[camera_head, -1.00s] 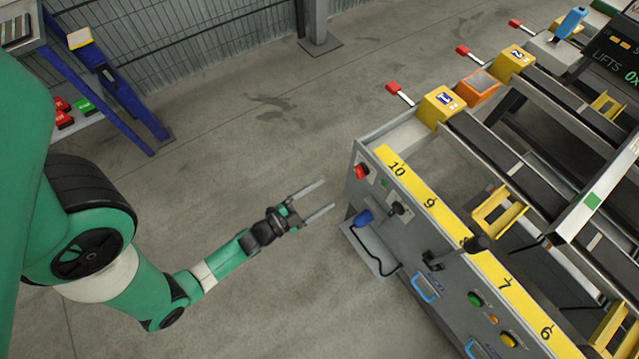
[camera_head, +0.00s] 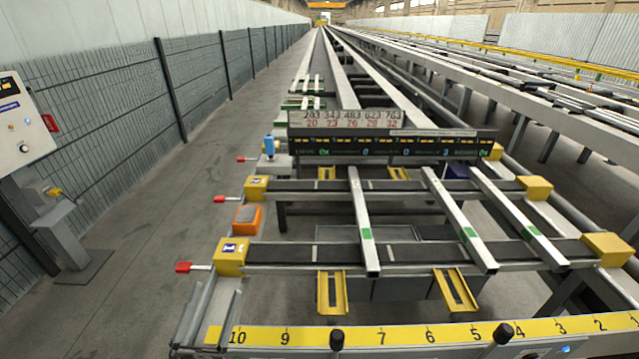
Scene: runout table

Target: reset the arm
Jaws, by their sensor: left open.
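My left gripper (camera_head: 226,284) is at the lower left of the head view, beside the 10 end of the yellow numbered strip. Its two long grey fingers point up and away from me and stand apart, with nothing between them. Its dark body is partly cut off by the bottom edge. The rest of the left arm is out of view. My right gripper is not in view.
The runout table's yellow strip (camera_head: 390,336) with black knobs runs along the front. Three bars (camera_head: 364,220) lie across dark belts. Red-tipped levers (camera_head: 184,267) stick out left. A control cabinet (camera_head: 18,125) stands far left. The floor aisle (camera_head: 150,230) is clear.

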